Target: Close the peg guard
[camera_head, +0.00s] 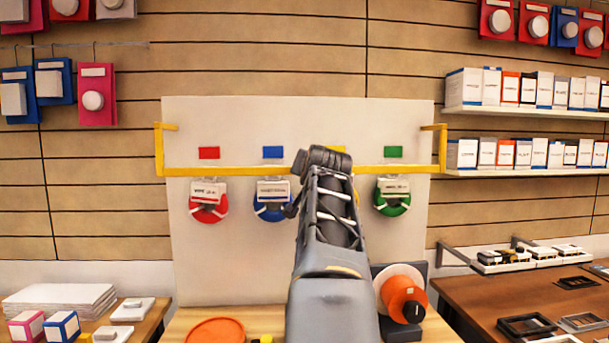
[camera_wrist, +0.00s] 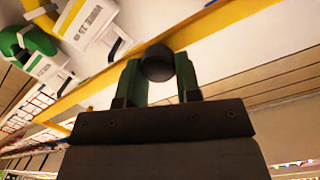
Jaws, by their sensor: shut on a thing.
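The peg guard (camera_head: 240,172) is a yellow bar with bracket ends, running level across a white board (camera_head: 300,120). It passes below the coloured squares and just above the hanging rings. Red (camera_head: 208,214), blue (camera_head: 272,214) and green (camera_head: 391,208) rings with white tags hang there. My arm hides the bar's middle and the place under the yellow square. In the wrist view, my gripper (camera_wrist: 158,72) is shut on a round black knob (camera_wrist: 156,62), in front of the yellow bar (camera_wrist: 215,25). The fingertips are hidden in the head view.
An orange disc (camera_head: 215,332) lies on the wooden table at the board's foot. An orange and white spool (camera_head: 404,300) stands right of my arm. Shelves of boxes (camera_head: 520,90) are on the right wall. Side tables (camera_head: 560,290) flank the board.

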